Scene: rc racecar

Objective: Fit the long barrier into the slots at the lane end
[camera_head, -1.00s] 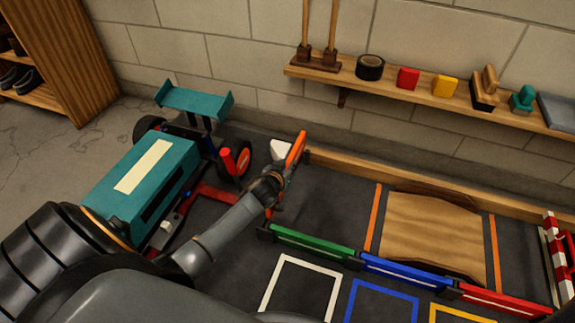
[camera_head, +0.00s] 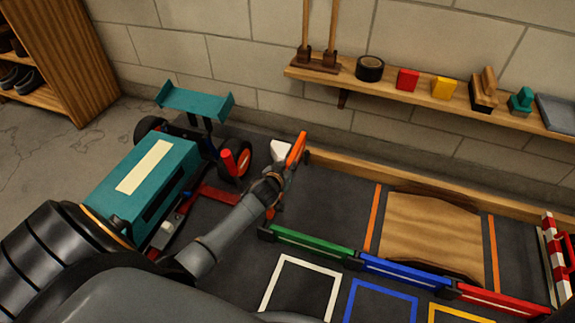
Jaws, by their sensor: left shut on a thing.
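The long orange barrier (camera_head: 297,149) lies across the left end of the lane (camera_head: 335,205), between the wooden back rail (camera_head: 345,168) and the left end of the green barrier (camera_head: 312,244). My left gripper (camera_head: 276,184) is shut on the barrier near its middle and covers part of it. The slots are hidden or too small to make out, so I cannot tell whether the barrier is seated in them. My right gripper is not in view.
A teal racecar (camera_head: 150,178) stands left of my left gripper, close to the forearm. A wooden ramp (camera_head: 432,232) lies in the lane. A blue barrier (camera_head: 405,273) and a red barrier (camera_head: 502,299) continue the front edge. A shelf (camera_head: 435,98) with small items hangs behind.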

